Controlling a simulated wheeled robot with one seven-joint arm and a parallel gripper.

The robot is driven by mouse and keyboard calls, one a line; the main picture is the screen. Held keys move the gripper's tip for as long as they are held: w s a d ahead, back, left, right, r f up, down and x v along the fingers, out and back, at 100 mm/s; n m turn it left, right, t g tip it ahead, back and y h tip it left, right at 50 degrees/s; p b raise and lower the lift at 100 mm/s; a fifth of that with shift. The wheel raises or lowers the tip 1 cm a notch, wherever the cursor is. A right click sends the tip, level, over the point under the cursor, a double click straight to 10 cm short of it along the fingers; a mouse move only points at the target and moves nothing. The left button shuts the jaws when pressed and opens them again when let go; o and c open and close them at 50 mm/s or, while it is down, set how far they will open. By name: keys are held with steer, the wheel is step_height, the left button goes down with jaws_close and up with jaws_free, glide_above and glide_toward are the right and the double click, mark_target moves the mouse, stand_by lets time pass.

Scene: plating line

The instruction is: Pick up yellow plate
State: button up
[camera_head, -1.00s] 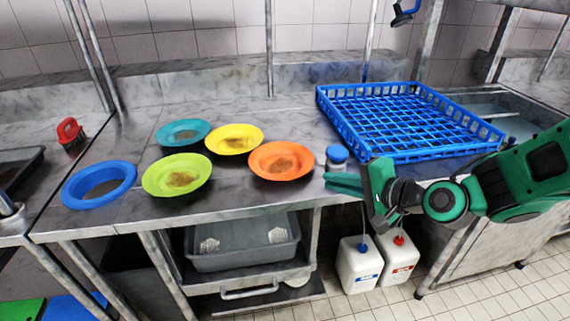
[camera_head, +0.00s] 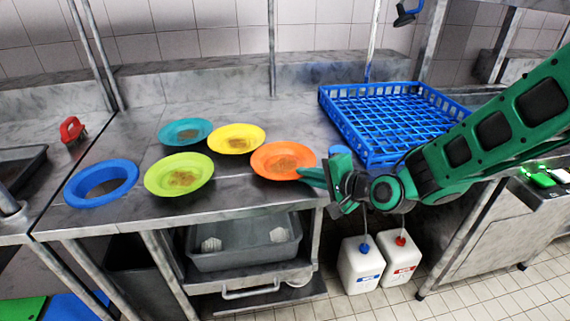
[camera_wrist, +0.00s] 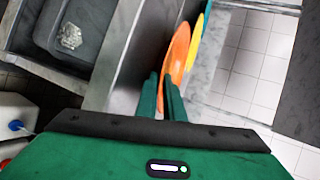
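The yellow plate (camera_head: 236,147) lies on the metal counter (camera_head: 205,222), holding a brownish food residue. It is behind and left of the orange plate (camera_head: 268,150). In the wrist view the yellow plate (camera_wrist: 196,42) shows partly behind the orange plate (camera_wrist: 179,45). My gripper (camera_head: 304,176) is at the right rim of the orange plate, apart from the yellow plate.
A teal plate (camera_head: 185,122), a lime plate (camera_head: 157,188) and a blue ring (camera_head: 72,196) lie to the left. A blue crate (camera_head: 372,158) is at the right. Counter behind the plates is clear.

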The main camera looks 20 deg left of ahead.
jaws_close()
step_height(320, 180, up, 10)
steer(key=s+a+r+n+g, duration=0.1)
steer(key=s+a, duration=0.3)
steer(key=s, duration=0.4)
steer(key=s+a, duration=0.4)
steer(key=s, duration=0.4)
glide_above(287, 195)
steer(key=shift+y, duration=0.3)
step_height(287, 195, down, 7)
steer(key=shift+r, duration=0.15)
steer(key=shift+f, duration=2)
